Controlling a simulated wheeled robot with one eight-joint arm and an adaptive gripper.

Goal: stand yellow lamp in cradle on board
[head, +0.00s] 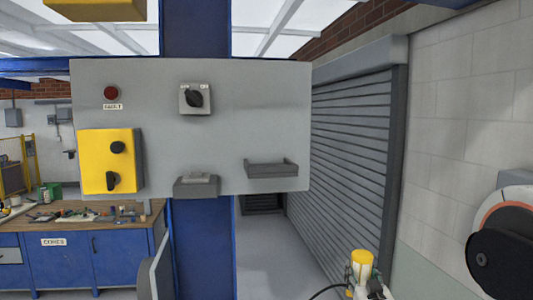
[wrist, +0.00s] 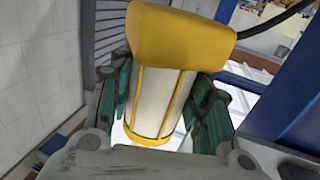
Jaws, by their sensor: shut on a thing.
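The yellow lamp (head: 361,259) has a yellow cap and a pale body with yellow bars. It looks upright at the lower right of the head view, and fills the middle of the wrist view (wrist: 180,38). My gripper (head: 360,275) is shut on its body, with green pads (wrist: 165,98) on both sides. The grey board (head: 235,125) is up and left of the lamp, well apart from it. A grey tray-like holder (head: 271,171) with raised ends, seemingly empty, is at its lower right. A grey block (head: 196,188) with a lighter top piece is left of that. Which one is the cradle I cannot tell.
The board also carries a red fault light (head: 111,92), a rotary switch (head: 195,98) and a yellow box (head: 110,160) with black knobs. A blue post (head: 205,240) stands behind it. A blue workbench (head: 85,262) is at left, and a roller shutter (head: 350,150) is at right.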

